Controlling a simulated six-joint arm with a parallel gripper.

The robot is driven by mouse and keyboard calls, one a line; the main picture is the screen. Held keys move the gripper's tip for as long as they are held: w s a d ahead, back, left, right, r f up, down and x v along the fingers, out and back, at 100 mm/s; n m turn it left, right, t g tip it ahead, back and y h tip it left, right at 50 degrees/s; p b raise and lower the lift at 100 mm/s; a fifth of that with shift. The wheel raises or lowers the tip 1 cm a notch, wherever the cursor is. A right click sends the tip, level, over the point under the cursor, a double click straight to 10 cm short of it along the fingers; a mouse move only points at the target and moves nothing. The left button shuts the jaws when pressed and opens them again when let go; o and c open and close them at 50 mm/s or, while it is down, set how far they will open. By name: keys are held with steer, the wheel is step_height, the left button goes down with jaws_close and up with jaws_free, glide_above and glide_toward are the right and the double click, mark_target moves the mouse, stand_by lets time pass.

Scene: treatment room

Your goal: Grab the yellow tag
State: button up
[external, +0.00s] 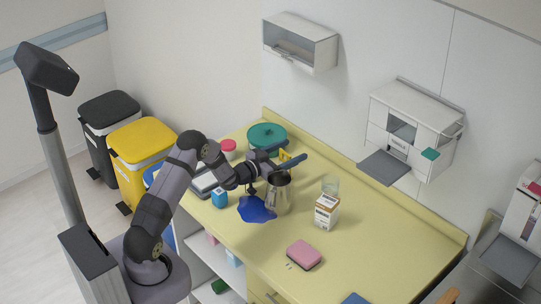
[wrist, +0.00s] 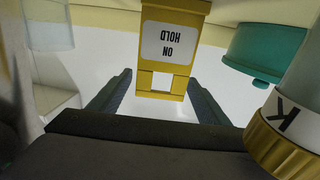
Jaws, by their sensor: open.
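The yellow tag (wrist: 172,50) is in the upper middle of the wrist view. It has a white label reading "ON HOLD" upside down and a square opening near its lower end. In the external view a small bit of yellow, the tag (external: 285,156), shows between the fingers above the metal pitcher. My gripper (wrist: 160,77) is open. Its two dark fingers lie left and right of the tag's lower end, with a visible gap on each side. In the external view my gripper (external: 287,156) is over the counter, by the pitcher's top. What supports the tag is hidden.
The metal pitcher (external: 279,195) stands below my gripper, beside a blue patch (external: 258,211). A glass (external: 330,184), a white-orange box (external: 326,213) and a pink sponge (external: 303,253) are to the right. A teal round container (external: 267,134) is behind. The counter's right part is mostly clear.

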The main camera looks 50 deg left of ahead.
steer(key=shift+w+d, duration=0.1)
steer(key=shift+w, duration=0.85)
steer(key=c, duration=1.4)
